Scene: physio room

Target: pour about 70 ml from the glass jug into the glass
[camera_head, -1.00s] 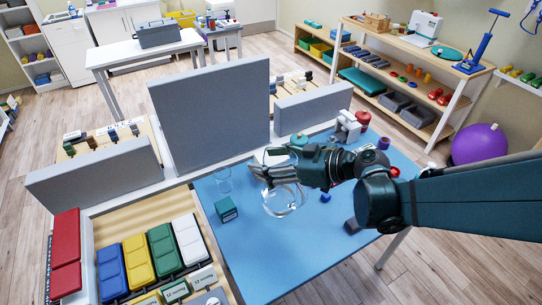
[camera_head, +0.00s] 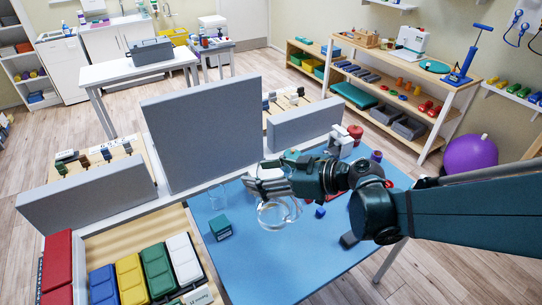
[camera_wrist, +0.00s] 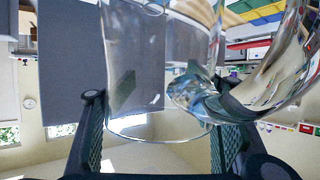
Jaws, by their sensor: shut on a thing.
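The clear glass jug (camera_head: 273,214) is at my gripper (camera_head: 258,186), above the blue table top. In the wrist view the jug (camera_wrist: 150,110) fills the space between the two dark fingers (camera_wrist: 160,140), with a thick curved glass part at its right. My gripper is shut on the jug. The clear drinking glass (camera_head: 217,198) stands upright on the table, left of the gripper and apart from the jug. I cannot tell the liquid level in either, nor exactly how far the jug is tilted.
A small teal box (camera_head: 220,228) stands in front of the glass. A blue cube (camera_head: 320,212) and a dark block (camera_head: 348,240) lie to the right. A tall grey panel (camera_head: 205,130) rises behind the glass. The table's front (camera_head: 270,270) is clear.

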